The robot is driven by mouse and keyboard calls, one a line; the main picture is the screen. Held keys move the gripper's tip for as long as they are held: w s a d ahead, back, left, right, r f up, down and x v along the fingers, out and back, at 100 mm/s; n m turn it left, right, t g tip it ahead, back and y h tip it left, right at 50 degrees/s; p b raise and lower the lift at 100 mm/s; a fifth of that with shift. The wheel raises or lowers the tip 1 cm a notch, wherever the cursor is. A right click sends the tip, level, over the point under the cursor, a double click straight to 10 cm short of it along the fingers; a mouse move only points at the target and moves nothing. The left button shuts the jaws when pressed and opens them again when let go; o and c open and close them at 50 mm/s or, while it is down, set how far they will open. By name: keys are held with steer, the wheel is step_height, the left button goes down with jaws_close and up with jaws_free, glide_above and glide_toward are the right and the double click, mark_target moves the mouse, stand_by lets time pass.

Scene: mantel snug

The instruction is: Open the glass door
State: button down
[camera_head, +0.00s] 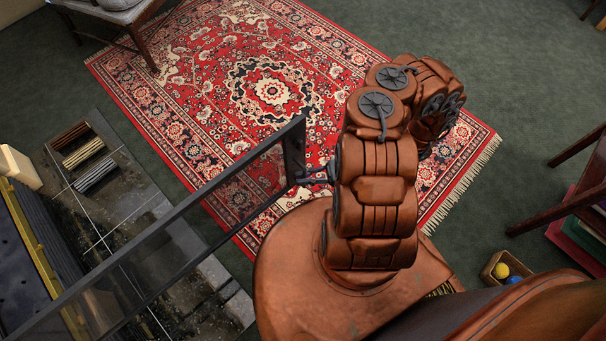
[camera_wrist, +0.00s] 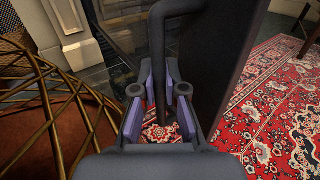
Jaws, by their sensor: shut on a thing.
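The glass door (camera_head: 180,213) has a dark frame and a clear pane. It stands swung out from the fireplace, over the hearth and the rug's edge. In the wrist view the door (camera_wrist: 222,65) is a dark upright panel on the right. Its dark bar handle (camera_wrist: 157,38) runs down between my gripper's fingers. My gripper (camera_wrist: 160,85) is shut on this handle, with purple pads on either side of it. In the head view my gripper (camera_head: 318,175) is small and partly hidden by my arm, at the door's free end.
A red patterned rug (camera_head: 215,60) covers the green floor. Three small rolls (camera_head: 83,152) lie on the dark hearth (camera_head: 130,175). A chair (camera_head: 580,190) and a box of balls (camera_head: 508,270) are right. A brass lattice (camera_wrist: 60,115) is left in the wrist view.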

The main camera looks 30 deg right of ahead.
steer(key=shift+w+d+r, duration=0.1)
steer(key=shift+w+d, duration=0.05)
steer(key=c, duration=1.2)
jaws_free()
steer(key=v, duration=1.1)
steer(key=shift+s+d, duration=0.25)
steer(key=shift+d, duration=0.1)
